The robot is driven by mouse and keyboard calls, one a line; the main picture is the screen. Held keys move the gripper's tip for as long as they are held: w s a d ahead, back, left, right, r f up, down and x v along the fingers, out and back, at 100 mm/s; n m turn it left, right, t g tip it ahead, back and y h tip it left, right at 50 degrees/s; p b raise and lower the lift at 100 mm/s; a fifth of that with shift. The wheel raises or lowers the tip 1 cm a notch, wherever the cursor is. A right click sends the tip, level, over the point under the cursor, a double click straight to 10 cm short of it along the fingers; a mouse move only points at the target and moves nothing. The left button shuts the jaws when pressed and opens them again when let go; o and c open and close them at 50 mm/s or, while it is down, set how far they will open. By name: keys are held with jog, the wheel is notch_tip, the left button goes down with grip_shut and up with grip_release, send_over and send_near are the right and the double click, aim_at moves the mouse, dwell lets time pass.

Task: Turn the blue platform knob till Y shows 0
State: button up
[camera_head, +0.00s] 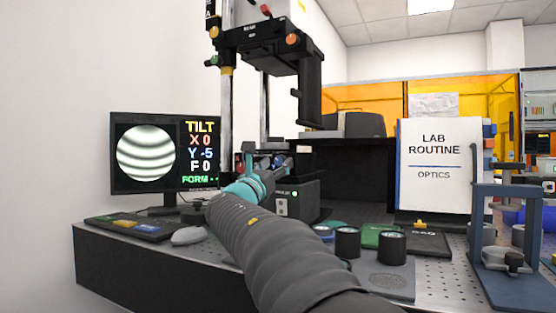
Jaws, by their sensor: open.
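The monitor (187,186) at left shows round curved fringes and the text TILT, X 0, Y -5, F 0 and FORM with dashes. The interferometer (268,48) stands on posts right of it. My arm reaches from the bottom of the picture to the platform under the interferometer head. My gripper (279,165) is open there, at the platform's front. A small blue patch, seemingly the blue platform knob (281,160), shows at the fingertips. The fingers partly hide it, and I cannot tell whether they touch it.
A keypad (135,226) and a mouse (188,236) lie in front of the monitor. Black cylinders (391,247) stand right of my arm. A LAB ROUTINE sign (436,165) and a blue-grey press-like frame (510,250) stand at right. A grey box (296,202) sits below my gripper.

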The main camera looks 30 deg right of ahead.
jog(key=shift+x, duration=0.95)
grip_shut()
jog(key=shift+m, duration=0.5)
